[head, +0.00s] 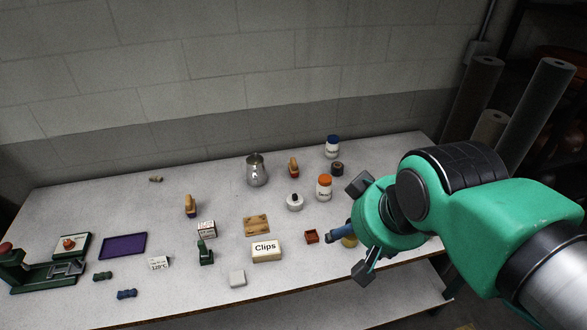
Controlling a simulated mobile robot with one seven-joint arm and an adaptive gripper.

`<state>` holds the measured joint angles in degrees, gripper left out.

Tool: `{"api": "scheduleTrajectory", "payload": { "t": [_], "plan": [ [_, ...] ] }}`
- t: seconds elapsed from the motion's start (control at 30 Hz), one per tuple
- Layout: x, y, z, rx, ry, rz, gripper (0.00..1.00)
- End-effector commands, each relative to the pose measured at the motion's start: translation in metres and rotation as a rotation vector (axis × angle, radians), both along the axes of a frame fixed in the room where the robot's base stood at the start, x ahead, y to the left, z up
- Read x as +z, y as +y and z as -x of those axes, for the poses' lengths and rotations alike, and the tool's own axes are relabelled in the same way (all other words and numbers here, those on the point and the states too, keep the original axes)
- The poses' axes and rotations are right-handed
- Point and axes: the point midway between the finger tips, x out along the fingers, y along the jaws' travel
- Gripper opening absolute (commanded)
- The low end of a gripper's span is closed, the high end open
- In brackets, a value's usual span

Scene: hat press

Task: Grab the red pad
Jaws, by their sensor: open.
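A small square red-brown item (311,236), which looks like the red pad, lies on the grey table right of the white Clips box (267,251). My gripper (359,229) is at the right of the table, with its two dark fingers spread wide and nothing held between them. The pad lies to the left of the fingers, apart from them. A blue-handled tool (339,232) shows between the pad and my gripper, and a yellowish round thing (349,241) is partly hidden by the gripper.
A wooden block (256,225), a white jar with orange lid (324,187), a small white pot (294,202) and a metal jug (256,169) stand nearby. A purple tray (123,246) and a green press (40,272) are at the left. The table's front edge is clear near the pad.

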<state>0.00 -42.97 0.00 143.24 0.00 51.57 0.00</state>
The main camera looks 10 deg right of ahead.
Motion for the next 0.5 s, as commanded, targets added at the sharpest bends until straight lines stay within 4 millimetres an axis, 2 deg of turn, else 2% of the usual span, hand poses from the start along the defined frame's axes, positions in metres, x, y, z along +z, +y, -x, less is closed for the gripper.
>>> {"api": "scheduleTrajectory", "payload": {
  "t": [0.3, 0.5],
  "plan": [
    [0.002, 0.000, -0.002, 0.000, 0.002, 0.000, 0.64],
    [0.012, 0.000, -0.017, -0.001, 0.016, 0.000, 0.64]
  ]
}}
